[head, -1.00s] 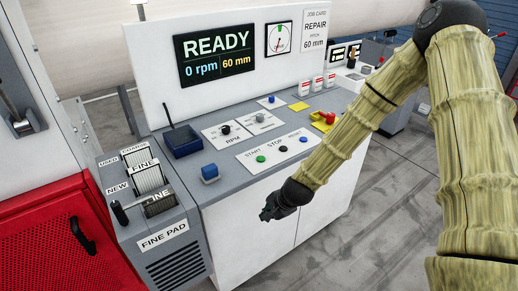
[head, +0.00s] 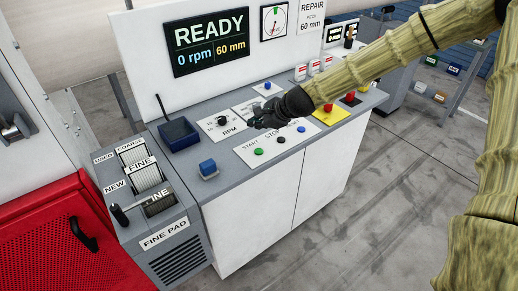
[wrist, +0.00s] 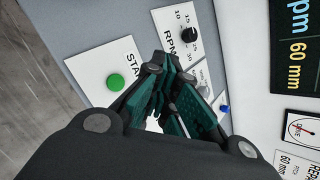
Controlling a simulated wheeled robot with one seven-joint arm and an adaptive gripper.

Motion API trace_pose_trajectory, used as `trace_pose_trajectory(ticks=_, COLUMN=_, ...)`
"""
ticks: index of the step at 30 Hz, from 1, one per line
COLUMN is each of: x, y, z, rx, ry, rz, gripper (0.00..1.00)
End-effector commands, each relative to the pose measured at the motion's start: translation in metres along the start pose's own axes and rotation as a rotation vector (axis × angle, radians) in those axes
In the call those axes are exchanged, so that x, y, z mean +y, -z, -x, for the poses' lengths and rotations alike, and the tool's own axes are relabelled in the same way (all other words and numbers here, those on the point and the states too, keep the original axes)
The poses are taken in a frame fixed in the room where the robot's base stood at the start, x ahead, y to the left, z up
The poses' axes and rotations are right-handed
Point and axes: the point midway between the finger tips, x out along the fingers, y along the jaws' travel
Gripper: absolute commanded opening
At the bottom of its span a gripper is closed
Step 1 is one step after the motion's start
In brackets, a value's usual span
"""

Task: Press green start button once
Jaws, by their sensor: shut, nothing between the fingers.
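The green start button (head: 259,151) sits at the left end of a white label plate (head: 270,158) on the grey console top, under the word START. In the wrist view the green button (wrist: 115,82) is uncovered, to the left of the fingers. My gripper (head: 254,124) is shut and empty. In the head view it appears above the console, just behind the button plate and by the RPM plate. In the wrist view its closed fingers (wrist: 165,85) cover part of the button plate. I see no contact with the button.
A black stop button (head: 281,140) and a blue button (head: 301,129) share the plate. The RPM knob (head: 222,121) is close to the gripper. A blue block (head: 208,168), a dark blue tray (head: 180,135) and a red button on a yellow base (head: 328,108) are also on the console.

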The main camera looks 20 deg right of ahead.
Motion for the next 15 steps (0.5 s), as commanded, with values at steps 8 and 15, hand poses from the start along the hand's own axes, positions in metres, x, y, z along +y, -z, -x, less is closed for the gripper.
trace_pose_trajectory(ticks=8, x=0.002, y=0.001, z=-0.002, rx=0.001, ry=-0.001, rz=0.002, gripper=0.00)
trace_pose_trajectory(ticks=15, x=0.009, y=0.009, z=-0.011, rx=0.001, ry=-0.001, rz=0.001, gripper=0.00)
